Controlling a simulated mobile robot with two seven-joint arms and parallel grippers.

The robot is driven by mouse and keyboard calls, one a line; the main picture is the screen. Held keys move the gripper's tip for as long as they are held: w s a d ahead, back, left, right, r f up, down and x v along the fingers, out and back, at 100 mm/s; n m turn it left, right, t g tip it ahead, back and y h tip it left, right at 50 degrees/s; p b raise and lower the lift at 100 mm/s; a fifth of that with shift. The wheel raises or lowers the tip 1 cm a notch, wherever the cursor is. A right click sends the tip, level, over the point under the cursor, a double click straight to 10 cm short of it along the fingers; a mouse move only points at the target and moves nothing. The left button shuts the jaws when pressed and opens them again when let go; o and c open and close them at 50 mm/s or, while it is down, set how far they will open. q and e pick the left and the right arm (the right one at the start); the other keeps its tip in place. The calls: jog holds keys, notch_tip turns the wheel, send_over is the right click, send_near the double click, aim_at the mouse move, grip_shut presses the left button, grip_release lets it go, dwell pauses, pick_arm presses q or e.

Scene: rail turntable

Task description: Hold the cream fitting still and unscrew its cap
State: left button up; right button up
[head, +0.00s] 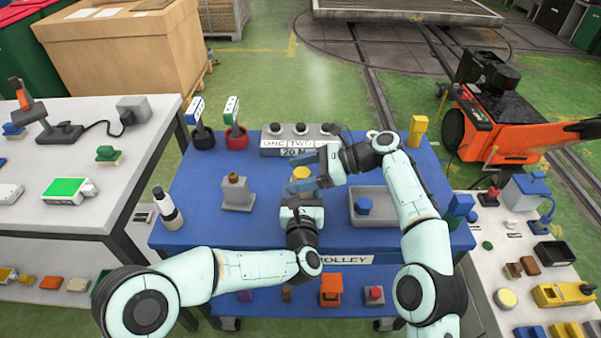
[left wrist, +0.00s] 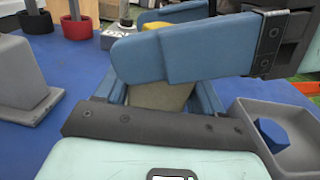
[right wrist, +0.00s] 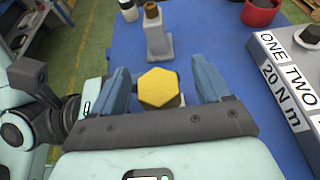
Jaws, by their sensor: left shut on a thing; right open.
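The cream fitting (left wrist: 163,96) stands upright on the blue trolley top, with a yellow six-sided cap (right wrist: 160,88) on it; the cap also shows in the head view (head: 301,172). My left gripper (head: 300,192) is shut on the cream body from the near side, below the cap. My right gripper (right wrist: 163,82) is open, with one blue finger on each side of the cap and a visible gap to each. In the left wrist view, a right finger crosses in front of the cap and hides part of it. The fitting's base is hidden.
A grey box (head: 300,140) marked ONE, TWO and 20 N m stands behind. A grey stand (head: 237,195) with a brown-topped piece is at left, near a white bottle (head: 167,210). A grey tray (head: 378,192) holding a blue piece lies at right, under my right arm.

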jog(key=shift+s+d+m+t, duration=0.1)
jog(key=shift+m+t, duration=0.3)
jog(key=shift+m+t+h, duration=0.3)
jog(key=shift+m+t, duration=0.4)
jog(key=shift+t, duration=0.2)
jog(key=m+t+h, duration=0.1)
jog(key=m+t, duration=0.2)
jog(key=m+t+h, duration=0.2)
jog(key=m+t, duration=0.2)
jog(key=shift+h, duration=0.4)
jog(key=shift+w+m+t+h, duration=0.2)
jog(key=shift+m+t+h, duration=0.6)
jog(key=shift+m+h, duration=0.5)
jog(key=c, duration=1.3)
jog(key=shift+n+g+y, duration=0.3)
jog(key=shift+n+y, duration=0.4)
